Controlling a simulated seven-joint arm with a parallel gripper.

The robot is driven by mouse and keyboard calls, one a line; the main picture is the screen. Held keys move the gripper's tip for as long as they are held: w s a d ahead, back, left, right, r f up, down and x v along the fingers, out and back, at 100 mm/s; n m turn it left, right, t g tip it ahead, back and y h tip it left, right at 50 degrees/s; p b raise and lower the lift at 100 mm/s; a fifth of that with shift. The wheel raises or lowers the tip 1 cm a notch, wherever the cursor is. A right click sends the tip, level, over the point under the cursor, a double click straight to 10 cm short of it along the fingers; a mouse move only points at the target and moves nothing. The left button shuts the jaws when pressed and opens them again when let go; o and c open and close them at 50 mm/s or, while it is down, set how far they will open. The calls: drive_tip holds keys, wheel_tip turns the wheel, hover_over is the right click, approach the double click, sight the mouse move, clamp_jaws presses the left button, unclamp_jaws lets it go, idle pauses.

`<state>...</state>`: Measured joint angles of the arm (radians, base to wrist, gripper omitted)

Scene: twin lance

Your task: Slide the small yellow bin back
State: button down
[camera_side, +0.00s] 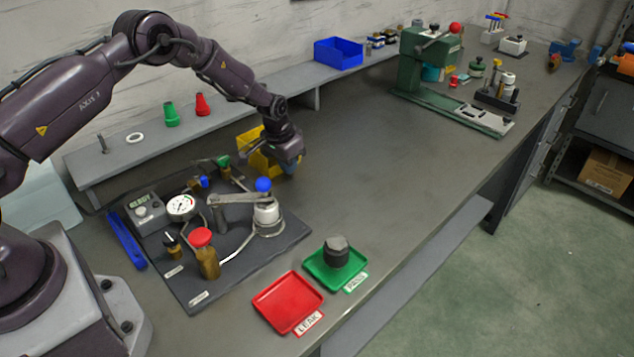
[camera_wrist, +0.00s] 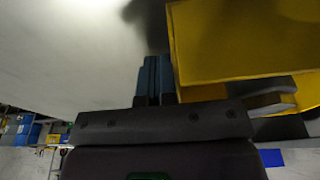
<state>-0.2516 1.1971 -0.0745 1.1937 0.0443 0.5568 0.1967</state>
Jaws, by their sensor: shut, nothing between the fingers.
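The small yellow bin (camera_side: 252,153) stands on the bench near the raised back shelf, partly hidden behind my gripper (camera_side: 291,168). In the wrist view the yellow bin (camera_wrist: 240,45) fills the upper right. My gripper's blue-grey fingers (camera_wrist: 154,78) are together with nothing between them. They are just beside the bin's wall, outside it; I cannot tell if they touch it. The fingertips are low over the bench in the side view.
A dark test plate (camera_side: 190,288) with a gauge and a clamp lies in front of the bin. A red tray (camera_side: 287,301) and a green tray (camera_side: 322,279) holding a dark part lie near the front edge. The bench (camera_side: 380,150) right of my gripper is clear.

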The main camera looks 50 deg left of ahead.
drive_tip(key=shift+d, duration=0.2)
wheel_tip(320, 180, up, 9)
idle(1.6)
drive_tip(key=s+d+r+t, duration=0.1)
drive_tip(key=s+d+r, duration=0.2)
drive_tip(key=s+r, duration=0.5)
drive_tip(key=s+d+r+t, duration=0.1)
drive_tip(key=s+d+r, duration=0.2)
drive_tip(key=s+r, duration=0.6)
drive_tip(key=s+d+r+t, duration=0.1)
drive_tip(key=s+d+r, duration=0.3)
drive_tip(key=s, duration=1.3)
wheel_tip(320, 180, up, 4)
drive_tip(key=shift+r, duration=0.15)
